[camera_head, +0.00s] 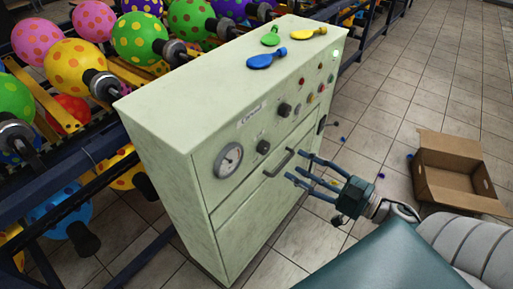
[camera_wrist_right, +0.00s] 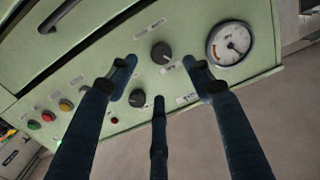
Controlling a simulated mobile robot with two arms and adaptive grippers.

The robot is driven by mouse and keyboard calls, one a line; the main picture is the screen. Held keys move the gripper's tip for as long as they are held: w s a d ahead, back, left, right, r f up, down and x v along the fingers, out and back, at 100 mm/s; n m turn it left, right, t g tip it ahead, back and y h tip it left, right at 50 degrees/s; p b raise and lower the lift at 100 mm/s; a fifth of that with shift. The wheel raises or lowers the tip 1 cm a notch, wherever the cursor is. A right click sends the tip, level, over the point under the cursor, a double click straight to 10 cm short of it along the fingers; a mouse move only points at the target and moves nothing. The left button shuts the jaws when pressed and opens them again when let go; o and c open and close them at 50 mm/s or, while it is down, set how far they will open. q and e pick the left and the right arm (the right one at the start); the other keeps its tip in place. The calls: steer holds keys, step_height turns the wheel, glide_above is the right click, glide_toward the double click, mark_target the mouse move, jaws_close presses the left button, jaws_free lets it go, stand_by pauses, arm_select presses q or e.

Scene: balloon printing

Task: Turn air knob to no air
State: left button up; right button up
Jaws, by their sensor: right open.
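Two dark round knobs sit on the front panel of a pale green cabinet (camera_head: 160,120): a lower knob (camera_head: 264,147) and an upper knob (camera_head: 285,110). In the right wrist view, the picture is turned over, with the lower knob (camera_wrist_right: 161,53) above the upper knob (camera_wrist_right: 137,98). The labels are too small to read, so I cannot tell which is the air knob. My right gripper (camera_head: 302,173) is open and empty, its three fingers spread towards the panel, in front of the handle side. Its fingertips (camera_wrist_right: 158,82) frame the knobs from apart. My left gripper is out of view.
A round gauge (camera_head: 229,160) and a drawer handle (camera_head: 278,163) are on the panel. Deflated balloons (camera_head: 267,58) lie on the cabinet top. A rack of spotted balloons (camera_head: 140,38) stands behind. An open cardboard box (camera_head: 450,165) sits on the tiled floor at right.

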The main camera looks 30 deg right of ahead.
mark_target(266, 150)
steer(key=p+x, duration=0.1)
steer(key=x, duration=0.8)
steer(key=shift+w+a+r, duration=0.1)
steer(key=shift+w+r, duration=0.05)
steer(key=shift+w, duration=0.05)
steer(key=shift+w+a, duration=0.25)
steer(key=shift+w, duration=0.2)
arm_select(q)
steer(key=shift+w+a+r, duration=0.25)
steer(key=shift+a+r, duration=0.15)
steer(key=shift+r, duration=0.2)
arm_select(e)
steer(key=c, duration=1.1)
